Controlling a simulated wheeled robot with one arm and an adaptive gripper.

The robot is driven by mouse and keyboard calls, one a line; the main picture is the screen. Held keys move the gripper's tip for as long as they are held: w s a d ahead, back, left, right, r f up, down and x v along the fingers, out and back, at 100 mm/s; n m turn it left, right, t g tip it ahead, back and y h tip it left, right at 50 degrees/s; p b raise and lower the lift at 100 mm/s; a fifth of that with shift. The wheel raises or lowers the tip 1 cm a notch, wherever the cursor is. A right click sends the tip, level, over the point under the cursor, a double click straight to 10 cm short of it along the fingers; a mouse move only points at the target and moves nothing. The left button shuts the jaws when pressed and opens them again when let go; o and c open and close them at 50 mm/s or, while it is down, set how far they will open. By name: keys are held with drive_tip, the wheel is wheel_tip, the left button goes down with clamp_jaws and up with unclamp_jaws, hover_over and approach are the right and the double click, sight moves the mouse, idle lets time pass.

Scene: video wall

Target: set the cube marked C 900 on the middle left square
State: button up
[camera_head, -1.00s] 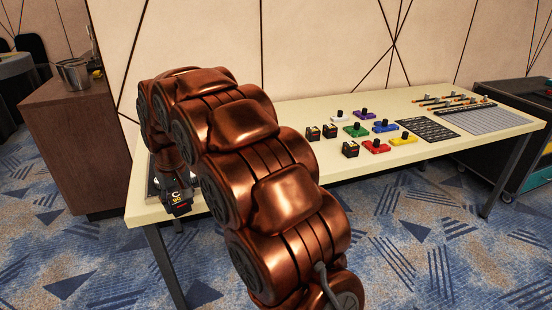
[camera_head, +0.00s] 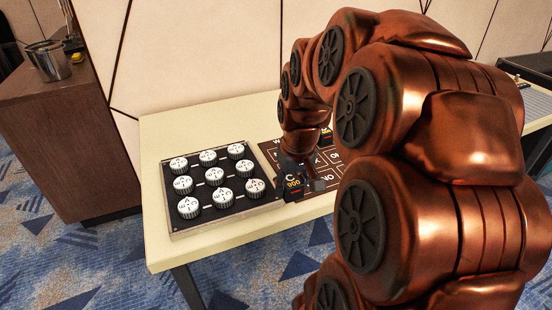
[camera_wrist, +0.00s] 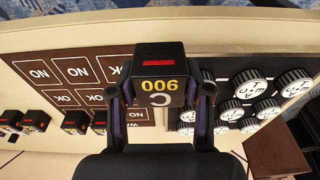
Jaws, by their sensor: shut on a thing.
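The dark cube marked C 900 (camera_head: 294,185), with a red bar and yellow figures, is held in my gripper (camera_head: 297,180). In the wrist view the cube (camera_wrist: 159,72) sits between the two fingers, its lettering upside down. It is over the near left part of a brown board (camera_head: 321,208) with white-outlined squares; I cannot tell if it touches. Squares reading NO (camera_wrist: 40,71) and OK (camera_wrist: 60,98) show in the wrist view. The left column is partly covered by my gripper and cube, and the middle left square is not clearly visible.
A black panel of white round knobs (camera_head: 213,187) stands close to the left of the board. Several dark red-barred cubes (camera_wrist: 36,121) stand by the board's far side. My arm hides the board's right part. A wooden cabinet (camera_head: 65,150) stands left of the table.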

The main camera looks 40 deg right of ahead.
drive_tip(key=shift+w+d, duration=0.2)
drive_tip(key=shift+w, duration=0.05)
drive_tip(key=w+d, duration=0.3)
drive_tip(key=w+d+f, duration=0.1)
drive_tip(key=w+d, duration=0.6)
drive_tip(key=d, duration=0.1)
drive_tip(key=shift+w+f, duration=0.3)
drive_tip(key=shift+w, duration=0.05)
drive_tip(key=shift+w+f, duration=0.1)
drive_tip(key=shift+f, duration=1.6)
drive_tip(key=shift+f, duration=0.2)
drive_tip(key=o, duration=1.2)
drive_tip(key=r, duration=0.4)
drive_tip(key=s+r, duration=0.1)
drive_tip(key=r, duration=0.7)
drive_tip(key=shift+s+a+r, duration=0.1)
drive_tip(key=shift+s+a, duration=0.15)
drive_tip(key=shift+s, duration=0.15)
